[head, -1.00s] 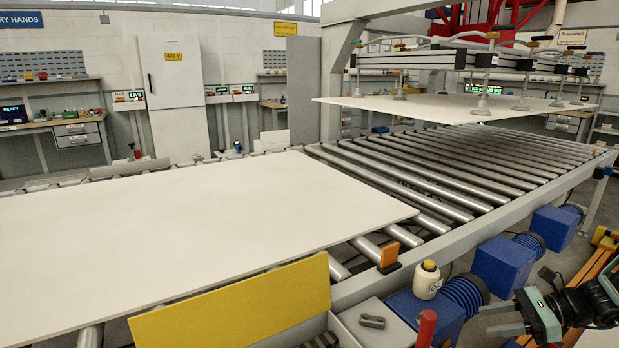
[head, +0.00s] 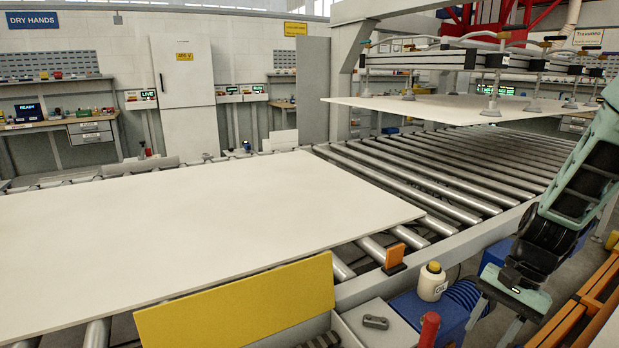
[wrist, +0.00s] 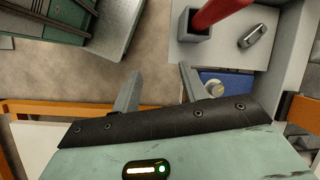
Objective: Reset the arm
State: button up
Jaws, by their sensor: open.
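My gripper (head: 495,325) is at the lower right of the head view, with the arm coming down from the right edge. Its two fingers are apart with nothing between them. In the wrist view my gripper (wrist: 157,88) shows both grey fingers spread over the floor, beside a grey ledge. No held object shows in either view.
A white sheet (head: 200,225) lies on the roller conveyor (head: 430,170). A suction gantry (head: 480,62) holds another sheet (head: 430,107) above the rollers. Near my gripper are an oil bottle (head: 432,283), a red handle (head: 429,328), a yellow panel (head: 240,305) and an orange rail (head: 570,325).

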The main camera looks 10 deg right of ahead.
jog(key=s+a+r+n+t+h, duration=0.2)
jog(key=a+r+n+t+h, duration=0.25)
jog(key=a+r+n, duration=0.55)
jog(key=s+a+r+n+g+p, duration=0.2)
jog(key=s+a+n, duration=0.6)
jog(key=s+a, duration=0.4)
jog(key=a+r+g, duration=0.1)
jog(key=a, duration=0.2)
jog(key=shift+s+r+p, duration=0.2)
jog(key=shift+s+p, duration=0.05)
jog(key=shift+p, duration=0.15)
jog(key=shift+y, duration=0.25)
